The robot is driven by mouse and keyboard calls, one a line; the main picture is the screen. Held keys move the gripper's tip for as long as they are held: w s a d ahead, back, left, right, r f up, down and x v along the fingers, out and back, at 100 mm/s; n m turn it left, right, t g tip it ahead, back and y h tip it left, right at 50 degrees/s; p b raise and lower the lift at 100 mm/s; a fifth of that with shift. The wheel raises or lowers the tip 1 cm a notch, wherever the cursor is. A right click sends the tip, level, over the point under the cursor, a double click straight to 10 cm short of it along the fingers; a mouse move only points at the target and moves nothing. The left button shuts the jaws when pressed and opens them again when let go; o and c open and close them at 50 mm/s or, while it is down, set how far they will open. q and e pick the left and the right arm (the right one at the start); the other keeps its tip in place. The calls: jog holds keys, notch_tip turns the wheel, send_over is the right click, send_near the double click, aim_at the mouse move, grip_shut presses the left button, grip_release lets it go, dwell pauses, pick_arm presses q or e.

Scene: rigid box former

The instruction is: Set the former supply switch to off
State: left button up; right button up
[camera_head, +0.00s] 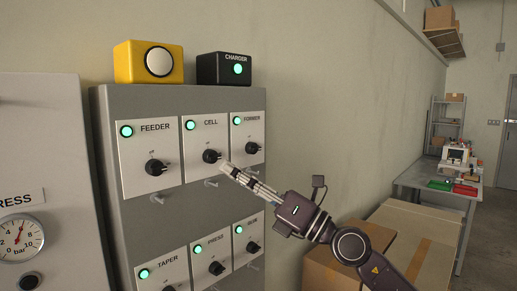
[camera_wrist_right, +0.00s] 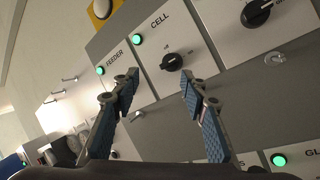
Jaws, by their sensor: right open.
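The former supply switch is a black rotary knob (camera_head: 253,148) on a white plate labelled FORMER, at the upper right of the grey cabinet. Its green lamp (camera_head: 237,121) is lit. In the wrist view a black knob (camera_wrist_right: 256,13) to the right of the CELL plate shows near the top edge. Which position it points to is too small to read. My right gripper (camera_head: 225,171) is in front of the cabinet, below and left of the FORMER knob, near the CELL plate. In the wrist view its fingers (camera_wrist_right: 157,80) are apart with nothing between them. My left gripper is not in view.
The CELL knob (camera_head: 211,156) and FEEDER knob (camera_head: 155,167) sit to the left, lamps lit. TAPER, PRESS and a third switch are below. A yellow button box (camera_head: 128,62) and black CHARGER box (camera_head: 209,70) stand on top. Cardboard boxes (camera_head: 416,232) are at right.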

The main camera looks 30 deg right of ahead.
jog(key=w+d+r+n+g+h, duration=0.1)
jog(key=w+d+r+n+h, duration=0.15)
jog(key=d, duration=0.35)
jog(key=h, duration=0.5)
send_near(258, 148)
jog(key=w, duration=0.2)
jog(key=shift+n, duration=0.35)
jog(key=p+x, duration=0.1)
jog(key=x, duration=0.1)
jog(key=p+x, duration=0.3)
jog(key=x, duration=0.1)
jog(key=shift+w+a+r+p, duration=0.2)
jog(key=shift+w+a+p, duration=0.1)
jog(key=shift+a, duration=0.15)
jog(key=shift+w+a+f, duration=0.15)
jog(key=shift+w, duration=0.2)
grip_shut()
